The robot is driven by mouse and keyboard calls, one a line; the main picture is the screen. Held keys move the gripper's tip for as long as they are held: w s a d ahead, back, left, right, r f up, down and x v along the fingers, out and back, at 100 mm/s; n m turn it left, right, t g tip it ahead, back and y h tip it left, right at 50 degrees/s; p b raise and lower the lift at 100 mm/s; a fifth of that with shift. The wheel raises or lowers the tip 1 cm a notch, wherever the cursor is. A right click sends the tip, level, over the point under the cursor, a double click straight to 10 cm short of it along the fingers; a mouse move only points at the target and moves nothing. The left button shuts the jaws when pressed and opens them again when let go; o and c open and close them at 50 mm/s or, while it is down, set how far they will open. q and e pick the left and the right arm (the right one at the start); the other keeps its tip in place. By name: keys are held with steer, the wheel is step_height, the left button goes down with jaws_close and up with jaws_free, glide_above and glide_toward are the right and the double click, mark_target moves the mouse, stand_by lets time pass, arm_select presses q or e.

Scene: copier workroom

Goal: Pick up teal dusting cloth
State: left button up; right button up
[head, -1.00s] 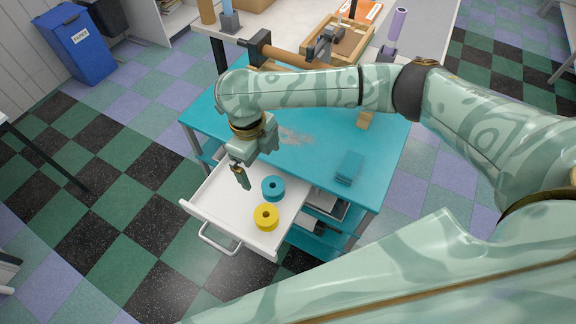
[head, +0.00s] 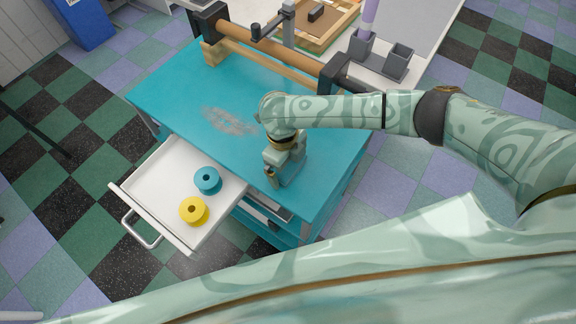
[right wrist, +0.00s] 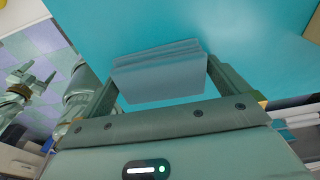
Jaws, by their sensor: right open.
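The teal dusting cloth (right wrist: 160,80) is a folded, layered stack on the teal tabletop in the right wrist view. In the head view my right gripper hides it. My right gripper (head: 280,180) points down at the right front part of the teal cart top (head: 170,95). Its fingers are open, one on each side of the cloth in the right wrist view. Whether they touch it I cannot tell. My left gripper (right wrist: 30,80) shows small at the left of the right wrist view, its fingers apart and empty; it is outside the head view.
An open white drawer (head: 150,170) holds a teal spool (head: 207,180) and a yellow spool (head: 193,210). A long brown roller (head: 265,45) on wooden supports lies along the back of the cart. A grey pen holder (head: 395,60) stands behind. A pale smudge marks the cart top.

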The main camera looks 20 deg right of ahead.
steer(key=c, duration=0.7)
steer(key=shift+r, duration=0.1)
steer(key=shift+r, duration=0.2)
steer(key=r+p, duration=0.1)
steer(key=r, duration=0.2)
steer(key=shift+s+a+r+p, duration=0.1)
steer(key=shift+a+r+p, duration=0.25)
steer(key=s+a+r+p, duration=0.1)
steer(key=s+a+r, duration=0.1)
steer(key=a+r, duration=0.2)
steer(key=s+a+r+p, duration=0.1)
steer(key=s+a+r, duration=0.1)
steer(key=a+r, duration=0.3)
steer(key=a, duration=0.3)
steer(key=shift+s+a, duration=0.3)
